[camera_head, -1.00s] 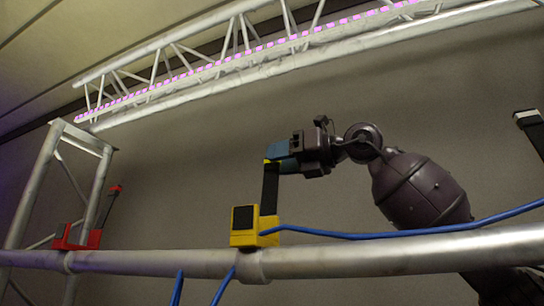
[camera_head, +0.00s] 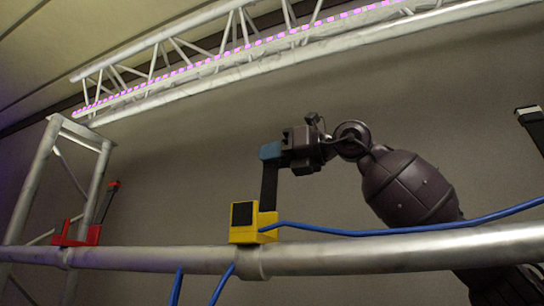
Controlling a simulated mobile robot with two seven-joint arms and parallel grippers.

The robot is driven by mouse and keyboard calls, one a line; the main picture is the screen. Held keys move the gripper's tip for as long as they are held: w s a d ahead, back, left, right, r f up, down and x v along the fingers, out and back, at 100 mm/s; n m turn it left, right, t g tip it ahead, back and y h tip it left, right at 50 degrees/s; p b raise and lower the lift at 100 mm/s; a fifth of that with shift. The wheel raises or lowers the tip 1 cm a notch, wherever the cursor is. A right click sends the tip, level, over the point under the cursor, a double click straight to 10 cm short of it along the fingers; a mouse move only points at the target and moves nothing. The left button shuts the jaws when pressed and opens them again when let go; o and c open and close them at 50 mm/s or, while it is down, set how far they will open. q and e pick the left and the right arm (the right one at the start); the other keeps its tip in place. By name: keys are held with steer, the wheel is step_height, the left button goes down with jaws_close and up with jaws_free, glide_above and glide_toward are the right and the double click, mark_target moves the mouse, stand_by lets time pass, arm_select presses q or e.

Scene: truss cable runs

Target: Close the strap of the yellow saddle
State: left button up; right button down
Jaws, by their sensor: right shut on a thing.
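The yellow saddle (camera_head: 268,222) sits on the near horizontal pipe, with a black pad on its left block. Its dark strap (camera_head: 268,188) stands up, open, from the saddle's right part. My right gripper (camera_head: 271,151), with blue fingertips, is shut on the strap's upper end, above the saddle. The fingertips hide the strap's tip. A blue cable (camera_head: 340,232) comes from the right to the yellow saddle; another stretch hangs below the pipe just left of it. How the cable lies inside the saddle is hidden. My left gripper is not in view.
The pipe (camera_head: 380,251) crosses the whole view. A red saddle (camera_head: 93,236) with its strap up sits on it at left. Another dark strap (camera_head: 530,122) stands at the right edge. A lit truss (camera_head: 230,65) runs above. Space left of the yellow saddle's strap is clear.

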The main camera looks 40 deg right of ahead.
steer(key=s+a+n, duration=0.3)
steer(key=a+n, duration=0.3)
steer(key=n, duration=0.1)
steer(key=shift+s+a+f+b, duration=0.15)
steer(key=shift+a+f+b, duration=0.1)
steer(key=shift+f+b, duration=0.15)
stand_by(0.3)
stand_by(0.4)
steer(key=c, duration=1.1)
jaws_free()
steer(key=shift+s, duration=0.1)
